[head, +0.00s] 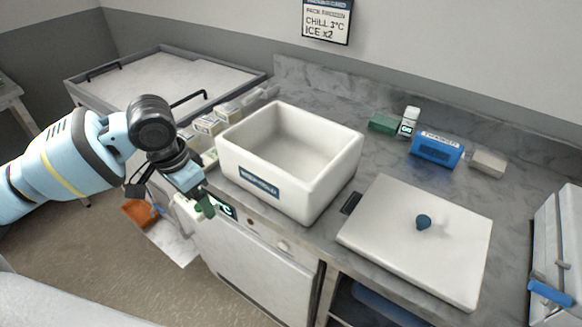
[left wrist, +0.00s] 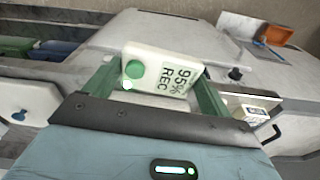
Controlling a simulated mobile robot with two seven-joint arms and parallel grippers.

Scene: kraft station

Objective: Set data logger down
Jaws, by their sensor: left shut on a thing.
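The data logger is a small white block with a round green button and a face reading 95% REC; it shows in the left wrist view (left wrist: 160,72). My left gripper (left wrist: 155,90) is shut on it, with one green finger at each side. In the head view my left gripper (head: 203,208) hangs in front of the counter's edge, left of the white box. The logger is mostly hidden there by the gripper. My right gripper is not in view.
An open, empty white box (head: 335,182) stands on the marble counter. Its lid (head: 385,235) with a blue knob lies to the right. A blue pack (head: 437,150), a green block (head: 383,123) and a white bottle (head: 409,122) stand behind. A white-fronted appliance (head: 262,265) is below.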

